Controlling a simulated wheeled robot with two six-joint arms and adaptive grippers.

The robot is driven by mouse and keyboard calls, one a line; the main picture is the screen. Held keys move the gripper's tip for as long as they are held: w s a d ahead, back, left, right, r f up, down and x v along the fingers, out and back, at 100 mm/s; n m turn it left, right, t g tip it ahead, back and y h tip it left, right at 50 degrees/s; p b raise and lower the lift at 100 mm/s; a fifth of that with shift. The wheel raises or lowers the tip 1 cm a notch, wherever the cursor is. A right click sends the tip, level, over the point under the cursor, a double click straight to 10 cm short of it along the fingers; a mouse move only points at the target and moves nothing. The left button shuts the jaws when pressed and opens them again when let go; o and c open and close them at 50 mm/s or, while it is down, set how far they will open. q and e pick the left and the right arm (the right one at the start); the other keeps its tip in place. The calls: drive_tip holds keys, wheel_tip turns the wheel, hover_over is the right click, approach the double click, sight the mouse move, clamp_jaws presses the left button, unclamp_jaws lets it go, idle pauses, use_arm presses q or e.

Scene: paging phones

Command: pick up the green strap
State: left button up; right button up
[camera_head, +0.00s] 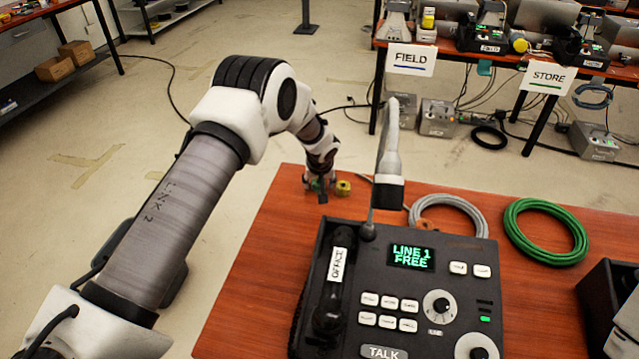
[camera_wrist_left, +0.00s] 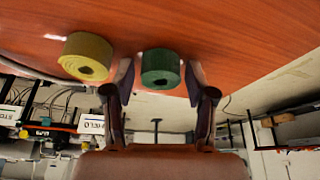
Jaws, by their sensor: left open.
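The green strap (camera_wrist_left: 161,68) is a rolled coil on the wooden table (camera_wrist_left: 220,30) in the left wrist view. My left gripper (camera_wrist_left: 159,80) is open, with one finger on each side of the green strap; I cannot tell if either touches it. A yellow roll (camera_wrist_left: 87,56) lies beside it, outside the fingers. In the head view my left gripper (camera_head: 318,181) is at the table's far left corner, largely hiding the green strap, with the yellow roll (camera_head: 343,187) just to its right. My right gripper is not in view.
A black paging phone (camera_head: 340,235) with a gooseneck microphone (camera_head: 390,150) stands nearer on the table. A grey cable coil (camera_head: 448,204) and a green cable coil (camera_head: 546,231) lie to the right. Behind are benches with FIELD (camera_head: 411,59) and STORE (camera_head: 547,77) signs.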

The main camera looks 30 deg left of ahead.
use_arm(q)
drive_tip(key=shift+s, duration=0.1)
drive_tip(key=c, duration=0.6)
drive_tip(key=shift+r, duration=0.15)
